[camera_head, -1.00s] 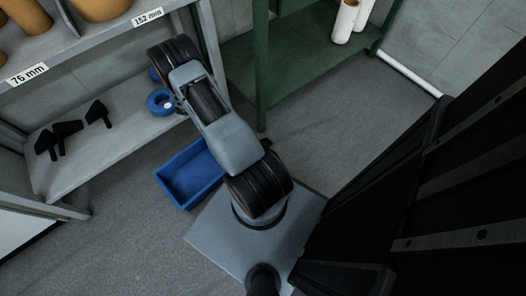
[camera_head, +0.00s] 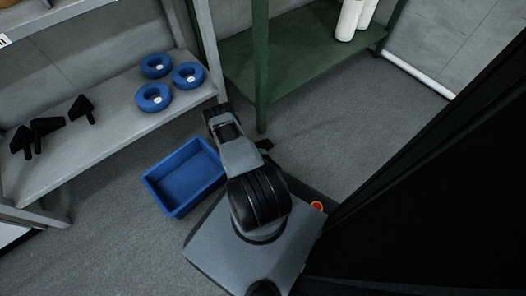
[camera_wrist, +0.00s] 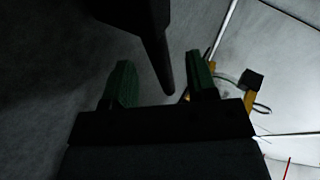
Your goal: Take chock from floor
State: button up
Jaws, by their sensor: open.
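In the wrist view my gripper (camera_wrist: 160,78) is open, with its two green fingers apart. A dark shape with a narrow stem (camera_wrist: 157,50) reaches down from the top of that view into the gap between the fingers. It resembles the black pieces on the shelf and may be the chock, but it is too dark to be sure. I cannot tell whether it touches a finger. In the head view my gripper (camera_head: 265,147) is low over the floor, mostly hidden by my arm. No chock shows clearly on the floor there.
A blue bin (camera_head: 178,186) stands on the floor left of my arm. The grey shelf (camera_head: 110,130) holds black pieces (camera_head: 46,127) and three blue rings (camera_head: 154,97). A green rack (camera_head: 262,75) stands behind. Floor to the right is clear.

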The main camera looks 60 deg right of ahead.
aim_at(265, 157)
jog(key=shift+b+x, duration=0.5)
jog(key=shift+x, duration=1.3)
grip_shut()
